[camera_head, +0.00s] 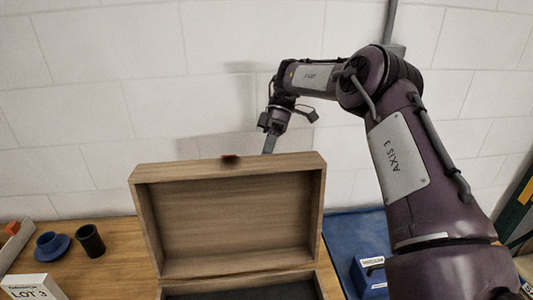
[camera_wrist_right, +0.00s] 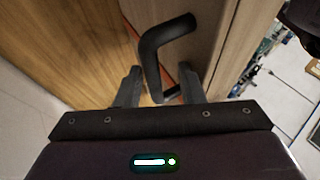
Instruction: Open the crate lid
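The wooden crate (camera_head: 323,285) stands at the bottom middle of the head view, partly cut off by the frame edge. Its lid (camera_head: 228,220) is raised, with its hollow inner side facing the head camera. My right gripper (camera_head: 269,142) is at the far side of the lid's top edge, its tips partly hidden there. In the right wrist view, my right gripper (camera_wrist_right: 160,82) has its fingers apart. A black bent handle (camera_wrist_right: 155,60) on a wooden panel shows just beyond and between the fingers, with no clear grip on it. My left gripper is not in view.
A blue cup on a saucer (camera_head: 50,246), a dark cup (camera_head: 91,241) and a white "LOT 3" box (camera_head: 32,288) are at left on the wooden table (camera_head: 120,270). A blue box (camera_head: 371,274) sits on a blue mat (camera_head: 345,228) right of the crate. A white wall stands behind.

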